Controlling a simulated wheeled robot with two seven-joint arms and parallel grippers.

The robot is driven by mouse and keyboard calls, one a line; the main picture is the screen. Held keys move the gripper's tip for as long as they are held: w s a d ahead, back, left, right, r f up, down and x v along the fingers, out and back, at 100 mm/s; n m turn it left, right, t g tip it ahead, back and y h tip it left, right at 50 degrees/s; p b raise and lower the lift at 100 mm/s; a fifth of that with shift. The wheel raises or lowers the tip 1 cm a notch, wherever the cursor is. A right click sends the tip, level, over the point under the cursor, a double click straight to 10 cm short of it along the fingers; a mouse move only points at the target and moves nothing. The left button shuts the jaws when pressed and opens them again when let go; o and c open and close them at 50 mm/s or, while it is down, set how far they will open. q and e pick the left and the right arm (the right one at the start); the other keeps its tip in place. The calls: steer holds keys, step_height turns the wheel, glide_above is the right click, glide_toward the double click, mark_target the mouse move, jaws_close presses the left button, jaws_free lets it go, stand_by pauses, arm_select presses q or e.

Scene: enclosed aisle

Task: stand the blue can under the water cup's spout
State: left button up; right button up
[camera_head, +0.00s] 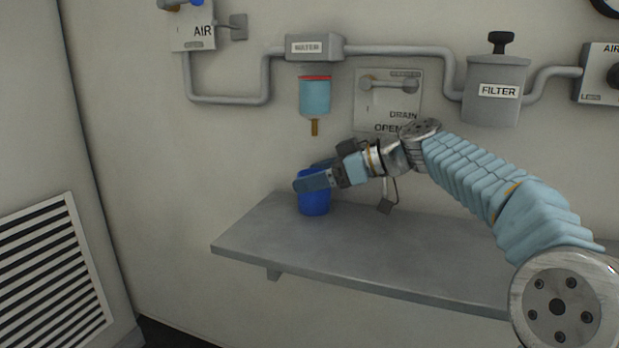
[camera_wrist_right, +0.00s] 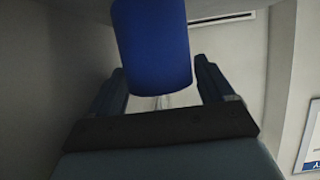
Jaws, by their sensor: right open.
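The blue can (camera_head: 314,204) stands upright on the grey shelf (camera_head: 390,250), near its back left part. The water cup (camera_head: 315,97) hangs on the wall above, light blue with a red band, and its brass spout (camera_head: 314,128) points down over the can. My right gripper (camera_head: 312,180) is at the can's upper part, with its fingers open on either side of it. In the right wrist view the can (camera_wrist_right: 153,45) sits between the two open fingers (camera_wrist_right: 160,85), with a gap visible on each side low down. My left gripper is not in view.
A pipe (camera_head: 400,51) runs along the wall to the grey filter housing (camera_head: 495,92). A drain panel (camera_head: 387,100) is on the wall behind my right wrist. A louvred vent (camera_head: 50,275) is at the left. The shelf's front and right are clear.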

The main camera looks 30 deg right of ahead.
steer(key=s+d, duration=0.5)
steer(key=s, duration=0.1)
steer(key=s+d, duration=0.3)
steer(key=s, duration=0.1)
steer(key=shift+s+d+r+b, duration=0.1)
steer(key=shift+d+r+b, duration=0.15)
steer(key=shift+d+b, duration=0.15)
